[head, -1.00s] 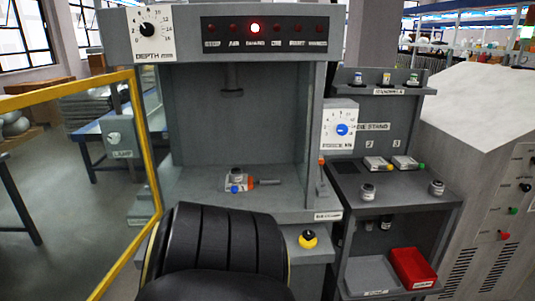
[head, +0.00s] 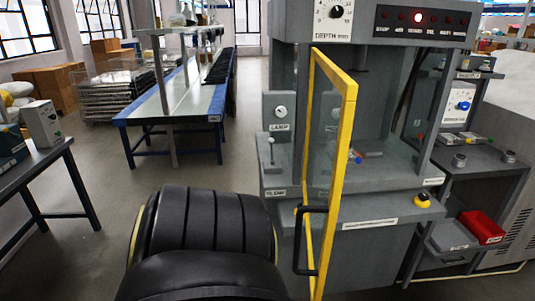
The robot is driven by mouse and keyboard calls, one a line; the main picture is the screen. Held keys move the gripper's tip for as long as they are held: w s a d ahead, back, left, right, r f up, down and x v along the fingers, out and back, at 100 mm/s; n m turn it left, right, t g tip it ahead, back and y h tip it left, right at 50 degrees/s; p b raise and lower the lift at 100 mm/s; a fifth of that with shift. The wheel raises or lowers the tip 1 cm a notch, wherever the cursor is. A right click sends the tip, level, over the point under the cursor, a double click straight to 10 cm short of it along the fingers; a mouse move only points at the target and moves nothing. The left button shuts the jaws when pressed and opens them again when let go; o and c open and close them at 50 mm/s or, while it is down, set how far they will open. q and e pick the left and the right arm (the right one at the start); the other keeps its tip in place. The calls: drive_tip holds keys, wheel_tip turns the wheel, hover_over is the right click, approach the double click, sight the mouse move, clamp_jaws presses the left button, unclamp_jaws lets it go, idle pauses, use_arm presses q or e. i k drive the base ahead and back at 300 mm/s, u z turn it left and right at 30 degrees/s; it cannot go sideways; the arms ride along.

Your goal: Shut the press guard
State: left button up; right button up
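The press guard (head: 348,130) is a clear panel in a yellow frame at the left front of the grey press (head: 385,205). It stands open in the head view, seen nearly edge-on, with its thick near edge sticking out toward me. A black bar handle (head: 299,240) is on its lower part. Behind the panel, a small part with blue and orange-red ends (head: 355,156) lies on the press bed, partly covered by the frame. Neither of my grippers shows; a black ribbed part of my own body fills the bottom middle.
A side stand with a red bin (head: 482,227) is at the right. A blue-framed bench (head: 170,105) stands behind left. Floor left of the press is clear.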

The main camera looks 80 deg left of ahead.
sight(313, 169)
drive_tip(key=k, duration=0.65)
drive_tip(key=u, duration=1.75)
drive_tip(key=i, duration=1)
drive_tip(key=z, duration=1.9)
drive_tip(key=k, duration=1.2)
drive_tip(key=u, duration=1.6)
